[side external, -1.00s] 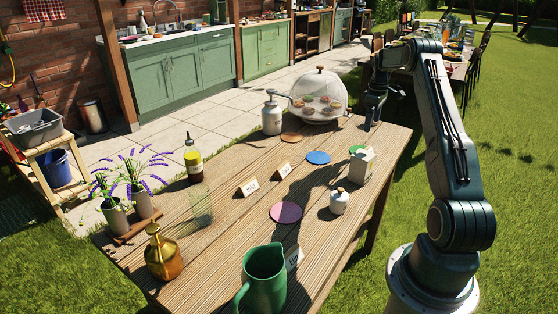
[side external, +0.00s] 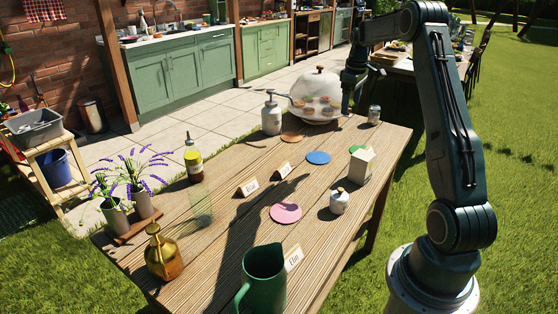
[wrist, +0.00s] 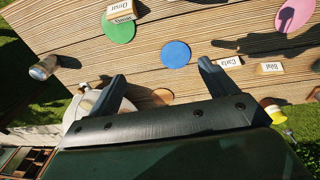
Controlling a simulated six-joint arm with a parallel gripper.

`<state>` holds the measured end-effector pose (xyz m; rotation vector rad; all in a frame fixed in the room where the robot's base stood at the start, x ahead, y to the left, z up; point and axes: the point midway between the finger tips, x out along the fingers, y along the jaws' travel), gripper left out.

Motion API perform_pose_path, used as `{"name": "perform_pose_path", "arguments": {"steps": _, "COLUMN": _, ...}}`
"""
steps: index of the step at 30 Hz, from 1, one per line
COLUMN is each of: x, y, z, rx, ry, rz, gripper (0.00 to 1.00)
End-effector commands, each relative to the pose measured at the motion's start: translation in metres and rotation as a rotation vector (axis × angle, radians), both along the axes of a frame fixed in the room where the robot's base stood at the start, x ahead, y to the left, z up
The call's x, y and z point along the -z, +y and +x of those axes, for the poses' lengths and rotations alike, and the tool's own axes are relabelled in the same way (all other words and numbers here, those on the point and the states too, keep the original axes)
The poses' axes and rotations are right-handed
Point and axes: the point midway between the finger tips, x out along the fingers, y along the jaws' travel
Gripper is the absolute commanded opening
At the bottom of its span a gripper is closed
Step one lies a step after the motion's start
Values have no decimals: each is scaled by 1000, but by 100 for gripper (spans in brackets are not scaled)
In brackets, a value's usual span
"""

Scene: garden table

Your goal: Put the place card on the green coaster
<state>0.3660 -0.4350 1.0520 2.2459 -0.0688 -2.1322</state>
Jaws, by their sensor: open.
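The green coaster (side external: 357,149) lies on the table near its right edge, partly hidden by a pale box; it shows more fully in the wrist view (wrist: 118,29). Two white place cards, one (side external: 249,187) and another (side external: 283,170), stand mid-table. In the wrist view they read like "Bilal" (wrist: 270,67) and "Carla" (wrist: 230,62). A third card (side external: 293,258) stands beside the green pitcher. My gripper (wrist: 160,76) is open and empty, above the table's far end by the dome.
Blue (side external: 318,158), pink (side external: 286,213) and brown (side external: 292,137) coasters lie flat. A mesh dome (side external: 318,95), pump bottle (side external: 271,114), small jar (side external: 374,115), pale box (side external: 362,166), white pot (side external: 340,201) and green pitcher (side external: 264,278) stand around them.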

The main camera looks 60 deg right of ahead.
Motion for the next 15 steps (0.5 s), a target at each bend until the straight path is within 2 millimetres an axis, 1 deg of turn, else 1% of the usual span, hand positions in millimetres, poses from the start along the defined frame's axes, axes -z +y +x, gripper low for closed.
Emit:
{"name": "perform_pose_path", "arguments": {"steps": 1, "x": -15, "y": 19, "z": 6, "rx": -6, "ry": -13, "rz": -10, "gripper": 85}}
{"name": "perform_pose_path", "arguments": {"steps": 5, "x": -43, "y": 62, "z": 16, "rx": -6, "ry": -39, "rz": -28, "gripper": 85}}
{"name": "perform_pose_path", "arguments": {"steps": 6, "x": -51, "y": 75, "z": 17, "rx": -7, "ry": -48, "rz": -32, "gripper": 85}}
{"name": "perform_pose_path", "arguments": {"steps": 11, "x": -80, "y": 129, "z": 18, "rx": -7, "ry": -86, "rz": -48, "gripper": 85}}
{"name": "perform_pose_path", "arguments": {"steps": 15, "x": -100, "y": 176, "z": 13, "rx": -9, "ry": -121, "rz": -57, "gripper": 85}}
